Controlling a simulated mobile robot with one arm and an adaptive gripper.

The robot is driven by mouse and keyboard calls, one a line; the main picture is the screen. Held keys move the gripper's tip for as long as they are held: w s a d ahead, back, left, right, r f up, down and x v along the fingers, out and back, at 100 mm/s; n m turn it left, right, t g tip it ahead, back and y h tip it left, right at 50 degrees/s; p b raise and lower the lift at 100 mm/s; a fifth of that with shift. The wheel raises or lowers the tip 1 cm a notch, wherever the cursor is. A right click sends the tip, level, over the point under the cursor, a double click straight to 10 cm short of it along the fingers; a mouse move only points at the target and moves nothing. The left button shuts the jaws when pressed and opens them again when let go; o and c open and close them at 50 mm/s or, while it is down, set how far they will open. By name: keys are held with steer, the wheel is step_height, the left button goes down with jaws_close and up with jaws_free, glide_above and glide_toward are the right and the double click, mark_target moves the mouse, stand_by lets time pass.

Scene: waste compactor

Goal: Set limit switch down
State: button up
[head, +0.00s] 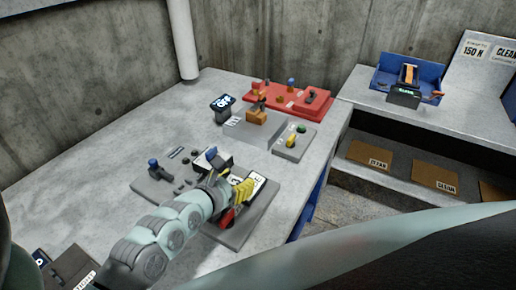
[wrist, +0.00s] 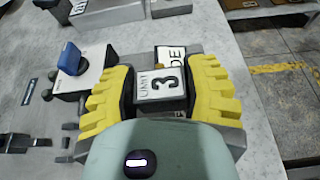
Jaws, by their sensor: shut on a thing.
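In the head view my gripper (head: 238,190) is over the right part of a grey board (head: 146,187) on the concrete bench. The fingers hide the switch's sides. Just beyond it is a white label (wrist: 171,57) ending in "DE", partly covered. I cannot tell whether the switch touches the board.
A box with a blue knob (wrist: 70,58) stands close left of my gripper. Farther back are a grey block with an orange part (head: 257,117), a red tray (head: 310,104) and a black sign (head: 222,103). A blue bin (head: 429,76) sits on the right counter.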

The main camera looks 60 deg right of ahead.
steer(key=shift+s+d+r, duration=0.1)
steer(key=shift+s+d, duration=0.2)
steer(key=shift+s, duration=0.45)
steer(key=shift+s+d+r, duration=0.1)
steer(key=shift+s+d, duration=0.15)
steer(key=shift+s, duration=0.5)
